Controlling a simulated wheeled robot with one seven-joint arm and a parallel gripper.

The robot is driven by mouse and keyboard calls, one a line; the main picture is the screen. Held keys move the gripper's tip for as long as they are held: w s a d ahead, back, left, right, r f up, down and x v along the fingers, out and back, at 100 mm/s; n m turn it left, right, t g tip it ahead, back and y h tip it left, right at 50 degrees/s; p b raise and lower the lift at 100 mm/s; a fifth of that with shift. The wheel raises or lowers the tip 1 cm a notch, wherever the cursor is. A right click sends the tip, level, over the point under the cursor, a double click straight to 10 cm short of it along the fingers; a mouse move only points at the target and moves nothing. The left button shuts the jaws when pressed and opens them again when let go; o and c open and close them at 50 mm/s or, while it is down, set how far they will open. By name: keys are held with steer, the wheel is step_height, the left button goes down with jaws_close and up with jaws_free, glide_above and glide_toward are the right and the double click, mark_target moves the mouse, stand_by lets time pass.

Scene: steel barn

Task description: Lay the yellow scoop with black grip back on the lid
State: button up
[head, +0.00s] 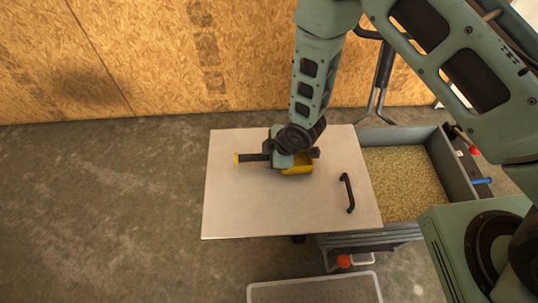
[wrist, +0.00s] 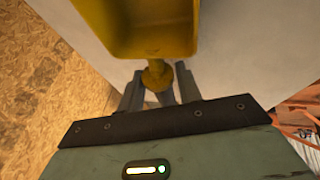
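The yellow scoop (head: 298,167) has its black grip (head: 252,157) pointing left in the head view and its yellow bowl to the right. It is over the pale flat lid (head: 230,210); whether it touches the lid or hangs just above, I cannot tell. My gripper (head: 284,160) points down over the middle of the scoop. In the wrist view the yellow bowl (wrist: 150,28) fills the top, and my two fingers (wrist: 160,82) stand close on both sides of the scoop's neck, shut on it. The fingertips' contact is partly hidden.
The lid has a black bar handle (head: 347,192) near its right side. To its right is an open grey bin (head: 455,165) filled with grain (head: 403,180). A grey tray (head: 315,290) lies in front on the concrete floor. A wooden board wall (head: 150,60) stands behind.

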steer(key=shift+o, duration=0.3)
steer(key=shift+r, duration=0.15)
steer(key=shift+r, duration=0.2)
steer(key=s+d+r+m+h, duration=0.1)
steer(key=s+d+r+m, duration=0.15)
steer(key=r, duration=0.55)
steer(key=s+d+r+m+g, duration=0.15)
steer(key=s+r, duration=0.25)
steer(key=r, duration=0.4)
steer(key=s+d+r+m+t+h, duration=0.1)
steer(key=s+d+r+m, duration=0.15)
steer(key=r, duration=0.55)
steer(key=s+d+r+m+g+h, duration=0.1)
steer(key=s+d+r+m+g, duration=0.1)
steer(key=s+r, duration=0.6)
steer(key=s+d+m, duration=0.1)
steer(key=s+m, duration=0.1)
steer(key=s, duration=0.1)
steer(key=shift+s+d+h+b, duration=0.3)
steer(key=shift+d+b, duration=0.05)
steer(key=shift+d, duration=0.05)
steer(key=shift+r+g, duration=0.1)
steer(key=shift+g, duration=0.15)
